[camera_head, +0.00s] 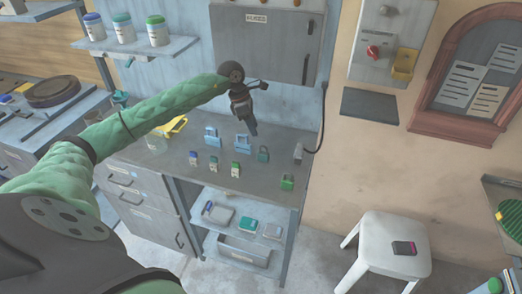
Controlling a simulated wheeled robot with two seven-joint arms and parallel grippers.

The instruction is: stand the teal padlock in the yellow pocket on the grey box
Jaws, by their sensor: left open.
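The teal padlock (263,154) stands on the grey workbench (270,182), right of two light-blue padlocks (243,141). The yellow pocket (404,63) is on the right side of the grey box (383,42) on the wall, beside a red knob; it looks empty, but its inside is hard to make out. My left gripper (254,108) is open, above the back of the workbench, up and left of the teal padlock and apart from it. I see nothing between its fingers. My right gripper is not in view.
A grey cabinet (268,42) hangs behind my left arm. A white stool (388,245) stands right of the bench. The wall before the pocket looks clear.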

